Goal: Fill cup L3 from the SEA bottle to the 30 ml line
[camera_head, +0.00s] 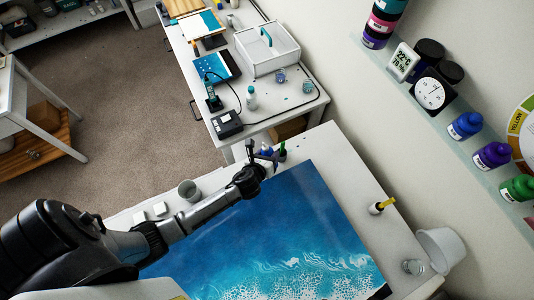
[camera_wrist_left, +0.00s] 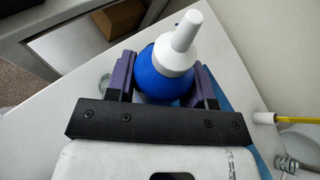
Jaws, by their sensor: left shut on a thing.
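My left gripper (camera_head: 262,158) is at the far edge of the white table, beyond the blue panel. In the left wrist view its purple-padded fingers (camera_wrist_left: 163,78) are shut on a blue bottle (camera_wrist_left: 160,84) with a white nozzle cap. No label shows, so I cannot confirm that it is the SEA bottle. In the head view the gripper mostly hides it. A clear cup (camera_wrist_left: 104,86) is partly hidden beside the left-hand finger; its mark cannot be read. My right gripper is not in view.
The blue-and-white seascape panel (camera_head: 270,230) covers much of the table. A grey cup (camera_head: 189,191) stands left of the arm. A white bucket (camera_head: 440,249) and a yellow-handled tool (camera_head: 382,204) are at the right.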

